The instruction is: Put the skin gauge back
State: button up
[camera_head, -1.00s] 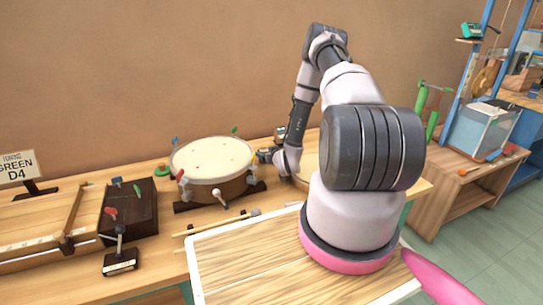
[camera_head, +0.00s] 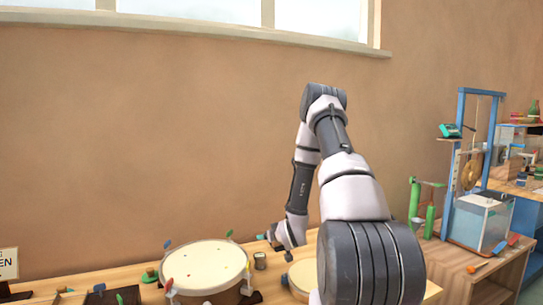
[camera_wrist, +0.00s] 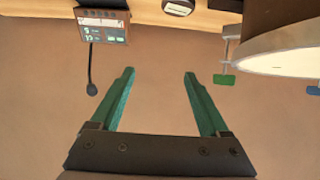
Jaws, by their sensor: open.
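A small grey round object with a pale face (camera_head: 260,260), possibly the skin gauge, stands on the bench just right of the drum (camera_head: 207,268). It also shows at the top edge of the wrist view (camera_wrist: 178,7), partly cut off. My gripper (camera_head: 268,237) is above the bench, to the right of the drum. In the wrist view my gripper's green fingers (camera_wrist: 158,75) are apart with nothing between them, only wall behind. The drum's pale skin and rim (camera_wrist: 275,55) show at the right of that view, with a green clamp handle (camera_wrist: 224,79).
A small boxed display with a cable (camera_wrist: 104,22) is at the wrist view's upper left. A round pale-topped piece (camera_head: 303,275) lies right of the drum, partly behind my arm. A side table at right bears a clear tank (camera_head: 478,218) and green tubes (camera_head: 422,210).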

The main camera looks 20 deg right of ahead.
jog(key=s+a+r+m+g, duration=0.1)
jog(key=s+a+r, duration=0.15)
jog(key=r, duration=1.05)
jog(key=s+a+r+m+g, duration=0.15)
jog(key=s+r, duration=0.25)
jog(key=r, duration=0.9)
jog(key=s+a+r+g+y, duration=0.1)
jog(key=s+a+r, duration=0.2)
jog(key=s, duration=0.5)
jog(key=s+a+r+m+g, duration=0.1)
jog(key=s+a+r, duration=0.2)
jog(key=s, duration=0.6)
jog(key=s+a+r+g+y, duration=0.1)
jog(key=s+a+r, duration=0.2)
jog(key=s+r, duration=0.4)
jog(key=shift+s+a+y, duration=0.15)
jog(key=shift+s+y, duration=0.15)
jog(key=shift+s, duration=0.8)
jog(key=shift+m, duration=0.25)
